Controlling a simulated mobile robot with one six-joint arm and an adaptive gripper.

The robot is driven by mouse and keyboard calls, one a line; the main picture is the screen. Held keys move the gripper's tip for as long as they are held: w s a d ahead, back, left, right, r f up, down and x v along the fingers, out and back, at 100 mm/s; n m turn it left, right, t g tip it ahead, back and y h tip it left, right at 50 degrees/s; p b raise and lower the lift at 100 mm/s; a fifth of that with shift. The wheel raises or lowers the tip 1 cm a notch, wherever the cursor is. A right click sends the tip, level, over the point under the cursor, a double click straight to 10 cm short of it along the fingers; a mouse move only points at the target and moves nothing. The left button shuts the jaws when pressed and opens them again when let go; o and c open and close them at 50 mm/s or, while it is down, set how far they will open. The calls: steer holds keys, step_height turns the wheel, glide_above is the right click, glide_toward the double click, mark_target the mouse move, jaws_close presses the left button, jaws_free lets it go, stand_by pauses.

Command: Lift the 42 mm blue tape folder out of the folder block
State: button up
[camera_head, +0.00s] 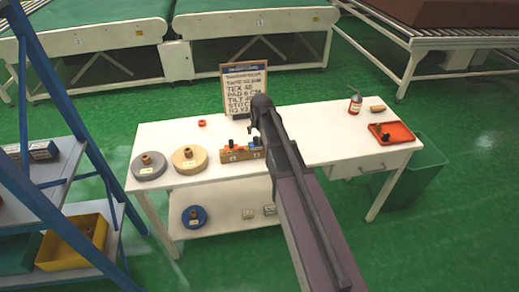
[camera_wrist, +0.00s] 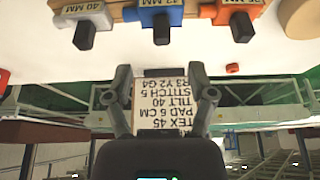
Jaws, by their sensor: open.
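The blue folder (camera_wrist: 161,14), labelled 42 MM with a dark handle, sits in the wooden folder block (camera_wrist: 122,12) at the top of the upside-down wrist view. In the head view the block (camera_head: 228,156) stands on the white table, and a little blue (camera_head: 250,142) shows beside my gripper. My gripper (camera_head: 254,130) is near the block, partly hiding it. In the wrist view my gripper (camera_wrist: 160,72) is open and empty, its fingers apart from the folders.
A sign board (camera_head: 244,88) stands behind the block. Two tape rolls (camera_head: 189,159) (camera_head: 149,166) lie left of it. Blue shelving (camera_head: 62,125) is at the left. The table's middle right is clear.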

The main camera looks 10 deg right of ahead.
mark_target(256, 137)
steer(key=shift+b+x, duration=0.9)
steer(key=shift+x, duration=0.35)
steer(key=shift+w+b+x, duration=0.25)
steer(key=shift+b+x, duration=2.05)
steer(key=shift+x, duration=0.3)
steer(key=shift+a+r, duration=0.1)
jaws_close()
